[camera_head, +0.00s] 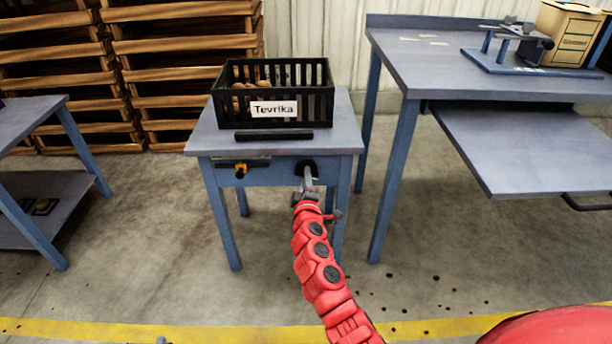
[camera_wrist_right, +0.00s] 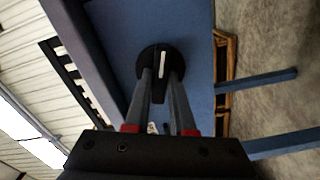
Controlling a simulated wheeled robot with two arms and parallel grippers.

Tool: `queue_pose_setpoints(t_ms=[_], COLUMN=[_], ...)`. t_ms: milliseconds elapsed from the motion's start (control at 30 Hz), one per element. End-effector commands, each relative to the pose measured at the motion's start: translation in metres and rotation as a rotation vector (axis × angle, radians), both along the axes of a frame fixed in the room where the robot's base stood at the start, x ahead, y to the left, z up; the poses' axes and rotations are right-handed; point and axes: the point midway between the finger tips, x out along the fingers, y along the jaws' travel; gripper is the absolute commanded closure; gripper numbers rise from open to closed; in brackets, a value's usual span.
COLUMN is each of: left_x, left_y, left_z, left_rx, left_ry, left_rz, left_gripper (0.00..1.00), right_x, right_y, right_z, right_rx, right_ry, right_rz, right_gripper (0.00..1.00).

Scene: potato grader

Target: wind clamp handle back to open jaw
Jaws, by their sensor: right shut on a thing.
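The clamp handle (camera_head: 298,165) is a black round knob on the front face of the small blue table, at its right side. In the right wrist view the handle (camera_wrist_right: 146,58) shows a raised grip with a white stripe. My right gripper (camera_head: 308,177) reaches it from the front, and its two grey fingers (camera_wrist_right: 161,82) are shut on the raised grip. A black bar (camera_head: 273,135) lies along the table's front edge; I cannot tell whether it is the jaw.
A black crate (camera_head: 321,101) labelled "Tevrika" holds brown potatoes on the small table (camera_head: 345,127). A yellow-and-black fitting (camera_head: 240,170) sits on the table's front left. A larger bench (camera_head: 455,62) stands right, with a lower shelf (camera_head: 530,150). The floor in front is clear.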

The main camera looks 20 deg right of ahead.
Motion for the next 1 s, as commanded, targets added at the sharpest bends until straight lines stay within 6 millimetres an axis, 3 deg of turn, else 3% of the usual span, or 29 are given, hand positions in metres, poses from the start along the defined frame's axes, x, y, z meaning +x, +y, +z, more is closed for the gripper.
queue_pose_setpoints(t_ms=[400,1000], left_x=[0.0017,0.0020], left_y=[-0.0001,-0.0001], left_z=[0.0072,0.0081], left_rx=[-0.013,-0.015], left_ry=[0.009,0.012], left_rz=[0.000,-0.001], left_gripper=[0.50,0.50], right_x=[-0.0003,-0.0005], right_y=[-0.0001,-0.0004], right_z=[-0.0013,-0.0028], right_rx=[-0.233,-0.284], right_ry=[0.069,0.086], right_rz=[-0.001,-0.002], right_gripper=[1.00,1.00])
